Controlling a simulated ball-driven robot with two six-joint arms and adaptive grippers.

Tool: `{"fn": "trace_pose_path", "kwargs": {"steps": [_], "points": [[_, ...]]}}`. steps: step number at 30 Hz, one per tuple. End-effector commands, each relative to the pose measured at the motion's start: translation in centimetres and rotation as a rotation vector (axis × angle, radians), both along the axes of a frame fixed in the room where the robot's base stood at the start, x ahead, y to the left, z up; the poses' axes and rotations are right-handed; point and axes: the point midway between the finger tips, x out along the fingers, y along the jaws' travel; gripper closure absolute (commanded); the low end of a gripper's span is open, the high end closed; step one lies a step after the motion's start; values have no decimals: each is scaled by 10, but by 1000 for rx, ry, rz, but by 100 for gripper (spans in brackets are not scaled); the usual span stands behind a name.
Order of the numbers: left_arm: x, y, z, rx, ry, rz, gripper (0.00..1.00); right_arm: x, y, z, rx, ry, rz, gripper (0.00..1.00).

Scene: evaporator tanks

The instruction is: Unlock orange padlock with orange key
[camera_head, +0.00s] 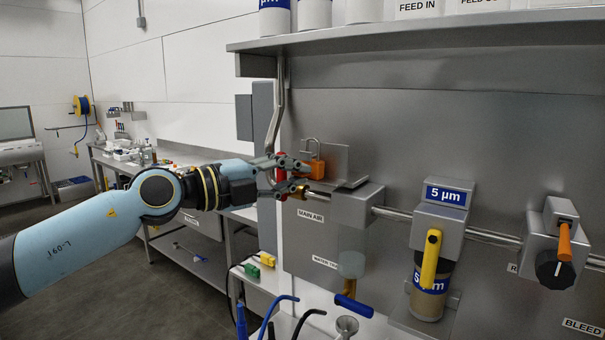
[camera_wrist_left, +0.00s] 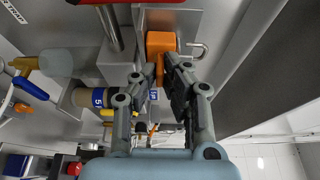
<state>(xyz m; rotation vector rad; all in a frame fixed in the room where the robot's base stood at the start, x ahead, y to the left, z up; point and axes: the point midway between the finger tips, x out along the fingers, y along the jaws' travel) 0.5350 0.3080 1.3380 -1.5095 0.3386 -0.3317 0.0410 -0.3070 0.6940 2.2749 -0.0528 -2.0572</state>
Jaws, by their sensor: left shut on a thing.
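The orange padlock (camera_head: 316,170) sits at the metal bracket by the MAIN AIR label, its shackle pointing up. In the left wrist view the padlock (camera_wrist_left: 161,42) is just beyond my fingertips. Its shackle shows as a hook at the right, and one end looks apart from the body. My left gripper (camera_head: 303,179) is at the padlock's left side. In the wrist view its fingers (camera_wrist_left: 161,68) are shut on a small orange piece, which looks like the orange key (camera_wrist_left: 159,70). The key's tip is hidden, so I cannot tell how deep it sits. My right gripper is out of view.
A red part (camera_head: 281,168) is close behind my left fingers. A steel pipe runs right to a filter with a yellow handle (camera_head: 430,258) and a valve with an orange handle (camera_head: 564,241). A shelf overhangs above.

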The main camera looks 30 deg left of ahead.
Motion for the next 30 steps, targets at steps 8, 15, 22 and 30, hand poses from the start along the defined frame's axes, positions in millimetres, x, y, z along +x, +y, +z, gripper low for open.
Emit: {"fn": "trace_pose_path", "kwargs": {"steps": [8, 15, 22, 30], "points": [[0, 0, -6, -281, 23, 2, 100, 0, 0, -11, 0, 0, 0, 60], [0, -1, -6, -472, 38, 0, 100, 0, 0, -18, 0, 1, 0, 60], [0, -2, -9, -781, 62, 1, 100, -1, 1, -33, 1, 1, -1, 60], [0, -5, -10, -1082, 84, -1, 100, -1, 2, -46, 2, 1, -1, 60]]}}
